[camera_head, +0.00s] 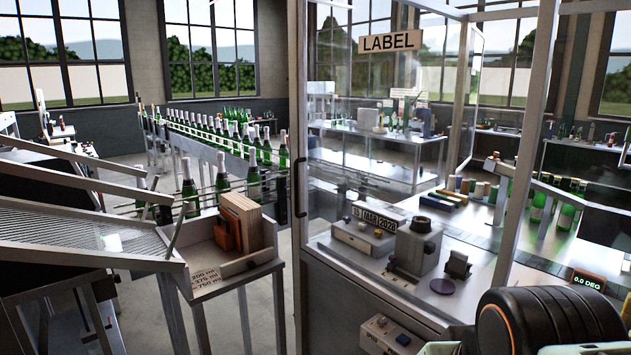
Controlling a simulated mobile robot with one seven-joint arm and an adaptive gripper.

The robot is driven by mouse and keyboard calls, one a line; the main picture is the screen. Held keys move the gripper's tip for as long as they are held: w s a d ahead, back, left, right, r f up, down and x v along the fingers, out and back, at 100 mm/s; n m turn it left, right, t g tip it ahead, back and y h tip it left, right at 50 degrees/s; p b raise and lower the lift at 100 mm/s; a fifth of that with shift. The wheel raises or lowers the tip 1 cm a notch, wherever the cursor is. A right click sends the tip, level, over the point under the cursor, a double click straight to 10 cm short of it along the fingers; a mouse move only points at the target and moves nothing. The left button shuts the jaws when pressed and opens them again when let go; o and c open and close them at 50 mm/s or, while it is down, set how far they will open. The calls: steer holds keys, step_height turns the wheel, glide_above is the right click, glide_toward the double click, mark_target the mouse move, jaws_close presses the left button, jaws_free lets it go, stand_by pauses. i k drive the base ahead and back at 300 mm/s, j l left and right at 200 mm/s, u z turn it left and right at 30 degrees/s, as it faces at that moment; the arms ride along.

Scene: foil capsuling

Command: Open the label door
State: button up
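The label door is a clear pane in a pale metal frame (298,110), in the middle of the head view. A sign reading LABEL (390,42) is at its top. A dark upright handle (300,187) is on its left frame post. The door seems to stand across the front of the machine enclosure, but I cannot tell whether it is fully shut. A black, rounded part of my arm with an orange ring shows at the lower right, in front of the enclosure and apart from the handle. My gripper's fingers are not visible.
Behind the pane are a grey device (417,247) and a small control box (363,238). Left of the door, a stand (205,262) holds wooden blocks (240,222). Green bottles (189,187) line a conveyor behind it. A sloped metal chute (85,232) fills the left.

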mark_target(413, 39)
steer(key=i+j, duration=0.3)
steer(key=i+j+z, duration=0.15)
steer(key=i, duration=0.35)
steer(key=j, duration=0.1)
